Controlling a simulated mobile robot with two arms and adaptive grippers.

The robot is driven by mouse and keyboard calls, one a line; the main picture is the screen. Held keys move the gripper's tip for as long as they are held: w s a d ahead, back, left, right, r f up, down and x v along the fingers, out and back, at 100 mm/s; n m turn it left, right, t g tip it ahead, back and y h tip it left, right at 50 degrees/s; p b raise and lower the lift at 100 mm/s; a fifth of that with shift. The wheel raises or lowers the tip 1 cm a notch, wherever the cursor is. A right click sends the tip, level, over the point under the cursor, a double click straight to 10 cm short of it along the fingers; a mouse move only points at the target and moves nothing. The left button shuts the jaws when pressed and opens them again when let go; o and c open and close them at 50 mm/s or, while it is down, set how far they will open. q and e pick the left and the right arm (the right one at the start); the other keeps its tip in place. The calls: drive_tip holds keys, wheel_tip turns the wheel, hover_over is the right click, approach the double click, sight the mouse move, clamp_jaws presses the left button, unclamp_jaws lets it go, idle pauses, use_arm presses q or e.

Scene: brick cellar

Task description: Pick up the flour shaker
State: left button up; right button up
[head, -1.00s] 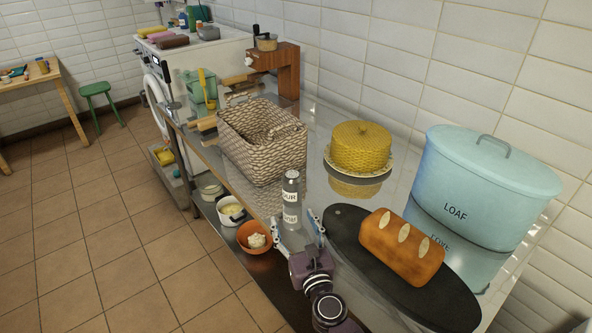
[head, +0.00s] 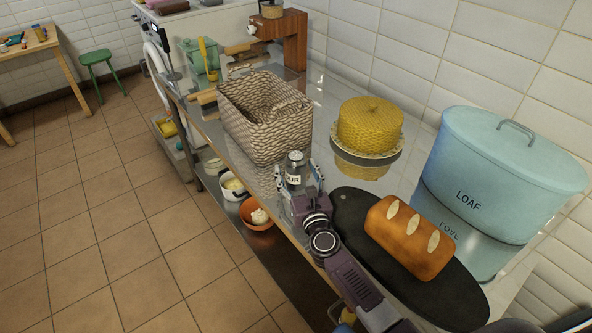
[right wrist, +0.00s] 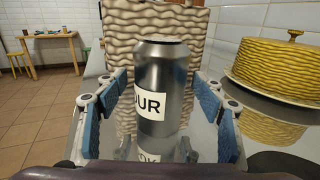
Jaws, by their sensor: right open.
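The flour shaker (head: 295,167) is a grey metal cylinder with a white label, upright on the shiny metal counter near its front edge. In the right wrist view the shaker (right wrist: 161,88) stands between the blue-padded fingers, with part of its label reading "UR". My right gripper (head: 301,184) is open around the shaker, one finger on each side. In the right wrist view a gap shows between the shaker and each finger of the gripper (right wrist: 160,120). The shaker's lower part is hidden by the gripper in the head view. My left gripper is not in view.
A woven basket (head: 262,128) stands just behind the shaker. A yellow cake-like dome (head: 369,126) sits on a plate to the right. A bread loaf (head: 408,237) lies on a dark oval board (head: 350,213) beside my right arm. A blue LOAF bin (head: 500,180) stands at the far right.

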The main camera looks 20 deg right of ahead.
drive_tip(key=shift+w, duration=0.4)
drive_tip(key=c, duration=1.3)
drive_tip(key=shift+c, duration=0.4)
drive_tip(key=shift+r, duration=0.15)
